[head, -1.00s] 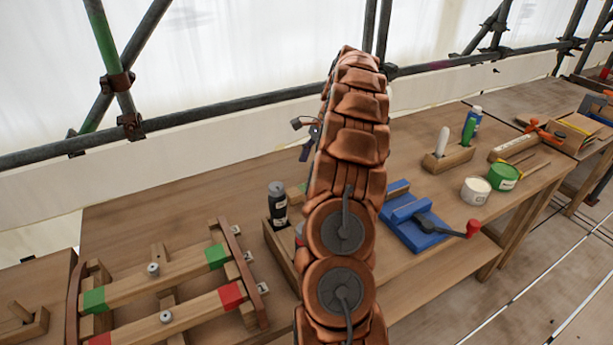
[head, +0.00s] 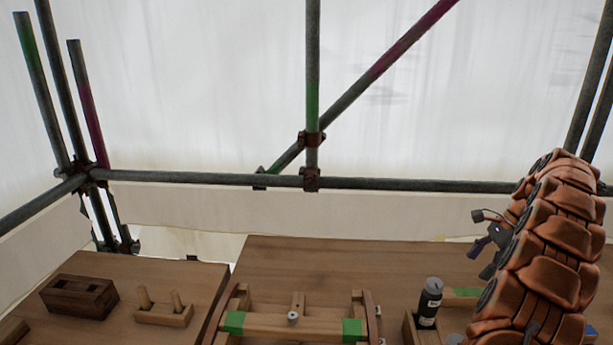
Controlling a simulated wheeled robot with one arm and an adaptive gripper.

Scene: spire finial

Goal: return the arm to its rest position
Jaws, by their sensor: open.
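My copper-coloured arm (head: 545,255) rises along the right side of the head view, bent over at the top. My gripper (head: 484,258) shows as small dark and purple parts left of the arm, above the bench. It is open with nothing seen between its fingers, and part of it is hidden behind the arm.
A wooden bench (head: 300,262) runs below, with a wooden frame with green marks (head: 280,326) and a dark bottle in a wooden box (head: 430,303). A dark slotted block (head: 80,297) and a pegged holder (head: 163,313) are at left. Scaffold tubes (head: 400,185) cross behind.

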